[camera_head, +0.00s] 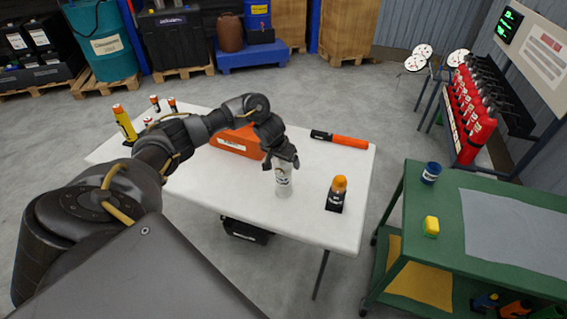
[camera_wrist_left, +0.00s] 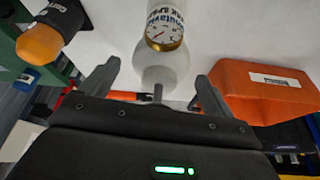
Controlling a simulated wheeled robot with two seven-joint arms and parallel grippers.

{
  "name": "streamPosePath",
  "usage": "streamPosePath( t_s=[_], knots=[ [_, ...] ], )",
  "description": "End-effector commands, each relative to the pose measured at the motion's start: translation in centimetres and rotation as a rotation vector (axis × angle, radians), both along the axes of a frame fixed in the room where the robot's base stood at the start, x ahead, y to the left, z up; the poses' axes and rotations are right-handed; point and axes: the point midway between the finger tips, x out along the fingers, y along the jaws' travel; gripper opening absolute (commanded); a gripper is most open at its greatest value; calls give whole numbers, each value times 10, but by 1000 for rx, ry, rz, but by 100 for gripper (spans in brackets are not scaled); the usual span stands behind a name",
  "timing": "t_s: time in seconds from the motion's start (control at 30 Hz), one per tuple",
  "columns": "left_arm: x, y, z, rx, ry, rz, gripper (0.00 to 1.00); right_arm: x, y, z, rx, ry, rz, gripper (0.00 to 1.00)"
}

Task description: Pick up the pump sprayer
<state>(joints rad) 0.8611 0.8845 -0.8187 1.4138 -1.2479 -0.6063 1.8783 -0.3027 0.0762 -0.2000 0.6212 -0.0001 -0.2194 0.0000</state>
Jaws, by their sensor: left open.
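A pale white bottle with a printed label, which I take to be the pump sprayer (camera_head: 283,182), stands on the white table (camera_head: 240,203) near its front edge. My left gripper (camera_head: 282,162) is at its top, partly hiding it. In the left wrist view the open fingers (camera_wrist_left: 158,88) are spread, with the pale sprayer (camera_wrist_left: 160,58) showing between and beyond them. A round gold-rimmed gauge-like face (camera_wrist_left: 165,30) shows on it there. I cannot tell whether the fingers touch it. My right gripper is not in view.
An orange-topped item on a black base (camera_head: 339,186) stands right of the sprayer. An orange box (camera_head: 236,143) and a black-and-orange tube (camera_head: 338,139) lie behind. A yellow bottle (camera_head: 124,123) stands at the far left. A green cart (camera_head: 460,255) is at the right.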

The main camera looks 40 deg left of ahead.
Motion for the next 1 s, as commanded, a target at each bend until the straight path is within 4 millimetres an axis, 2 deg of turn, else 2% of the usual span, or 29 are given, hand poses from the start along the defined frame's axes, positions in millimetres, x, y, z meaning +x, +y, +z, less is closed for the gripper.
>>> streamPosePath(
  t_s=[0.1,0.33,1.0],
  knots=[
    [3,1,-8,1,0,0,88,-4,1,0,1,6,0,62],
    [4,1,-9,1,-1,-1,88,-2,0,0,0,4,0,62],
    [3,1,-9,1,-1,0,0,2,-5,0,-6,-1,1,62]
  ],
)
